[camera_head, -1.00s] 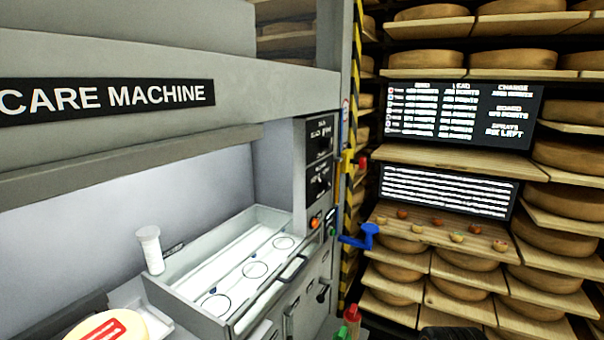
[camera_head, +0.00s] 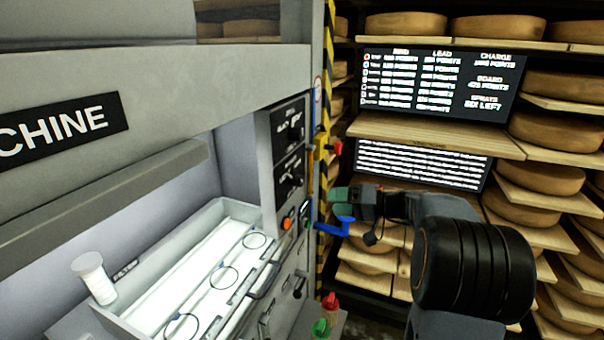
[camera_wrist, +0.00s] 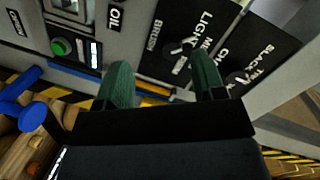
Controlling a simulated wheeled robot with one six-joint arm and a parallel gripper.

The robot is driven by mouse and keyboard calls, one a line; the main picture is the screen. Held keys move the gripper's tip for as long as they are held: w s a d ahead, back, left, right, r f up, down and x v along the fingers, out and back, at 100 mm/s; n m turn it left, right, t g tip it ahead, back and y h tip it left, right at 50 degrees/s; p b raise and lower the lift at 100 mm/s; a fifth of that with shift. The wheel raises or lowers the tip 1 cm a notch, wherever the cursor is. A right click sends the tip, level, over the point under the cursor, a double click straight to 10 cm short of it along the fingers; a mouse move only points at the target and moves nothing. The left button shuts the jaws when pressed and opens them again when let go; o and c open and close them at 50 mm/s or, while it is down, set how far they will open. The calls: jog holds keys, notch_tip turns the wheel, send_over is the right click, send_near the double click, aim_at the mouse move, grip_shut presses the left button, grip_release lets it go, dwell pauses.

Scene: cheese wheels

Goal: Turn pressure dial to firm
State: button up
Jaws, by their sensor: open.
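The care machine's dark control panel (camera_head: 284,155) carries two black dials. The lower dial (camera_head: 290,180) is beside lettering that reads partly "LIGHT" and "ME" in the wrist view, where the dial (camera_wrist: 181,46) shows between my fingers, farther off.
A blue handle (camera_head: 335,226) juts out just below my gripper. An orange button (camera_head: 287,223) and a green button (camera_wrist: 61,47) are on the machine front. Red and green bottles (camera_head: 325,312) stand below. Shelves of cheese wheels (camera_head: 545,135) fill the right.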

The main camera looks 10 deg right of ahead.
aim_at(302, 181)
notch_tip(302, 181, up, 2)
jog(key=w+d+t, duration=0.2)
jog(key=d, duration=0.1)
jog(key=shift+y, duration=0.4)
jog(key=p+x, duration=0.5)
jog(key=x, duration=0.6)
jog(key=shift+w+a+r, duration=0.1)
jog(key=shift+w+a, duration=0.05)
jog(key=shift+w, duration=0.05)
jog(key=shift+x, duration=0.8)
jog(key=shift+c, duration=0.3)
jog(key=c, duration=0.8)
jog(key=shift+f, duration=0.2)
jog(key=shift+c, duration=0.2)
